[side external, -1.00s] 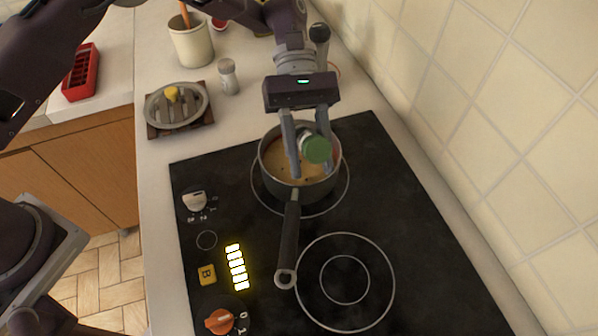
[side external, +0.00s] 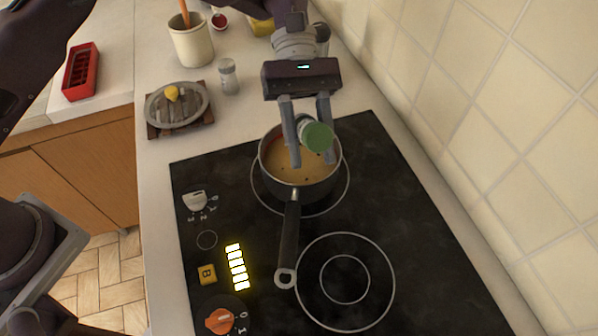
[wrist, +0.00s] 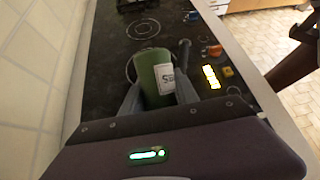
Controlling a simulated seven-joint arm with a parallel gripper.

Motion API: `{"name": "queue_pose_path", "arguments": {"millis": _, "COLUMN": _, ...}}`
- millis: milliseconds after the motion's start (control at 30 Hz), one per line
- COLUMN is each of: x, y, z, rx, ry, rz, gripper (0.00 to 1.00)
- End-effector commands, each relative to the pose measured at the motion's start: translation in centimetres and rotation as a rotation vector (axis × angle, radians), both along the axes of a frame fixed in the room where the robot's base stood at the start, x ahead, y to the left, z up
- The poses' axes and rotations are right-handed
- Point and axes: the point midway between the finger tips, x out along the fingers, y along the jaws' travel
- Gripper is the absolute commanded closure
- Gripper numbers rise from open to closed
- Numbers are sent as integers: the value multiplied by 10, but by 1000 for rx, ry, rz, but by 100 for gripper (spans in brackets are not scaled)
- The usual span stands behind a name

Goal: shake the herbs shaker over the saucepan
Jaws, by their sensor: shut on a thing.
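The herbs shaker (side external: 316,136) has a green end facing the side camera and is held tilted between the fingers of my gripper (side external: 311,150). In the wrist view the shaker (wrist: 153,78) shows a green body with a white label, and my gripper (wrist: 155,95) is shut on it. The saucepan (side external: 292,192) stands on the rear burner with its handle toward the front. It holds orange-brown liquid with dark specks. The shaker is above the pan opening, apart from the liquid. In the wrist view the pan is mostly hidden behind the shaker.
The black hob (side external: 400,235) has a free front burner and lit yellow bars beside its knobs. A second shaker (side external: 228,77), a lid on a wooden trivet (side external: 207,116), a utensil crock (side external: 191,45) and a red tray (side external: 81,72) stand behind. A tiled wall (side external: 500,110) bounds the right.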

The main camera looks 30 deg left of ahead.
Motion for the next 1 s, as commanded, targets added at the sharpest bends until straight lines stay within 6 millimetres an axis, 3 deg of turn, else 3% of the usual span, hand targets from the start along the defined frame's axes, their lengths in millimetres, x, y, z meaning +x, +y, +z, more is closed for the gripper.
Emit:
{"name": "queue_pose_path", "arguments": {"millis": 200, "x": 0, "y": 0, "z": -31, "rx": 0, "ry": 1, "rz": 1, "gripper": 100}}
{"name": "queue_pose_path", "arguments": {"millis": 467, "x": 0, "y": 0, "z": -28, "rx": 0, "ry": 0, "rz": 1, "gripper": 100}}
{"name": "queue_pose_path", "arguments": {"millis": 1000, "x": 0, "y": 0, "z": 4, "rx": -1, "ry": -1, "rz": 0, "gripper": 100}}
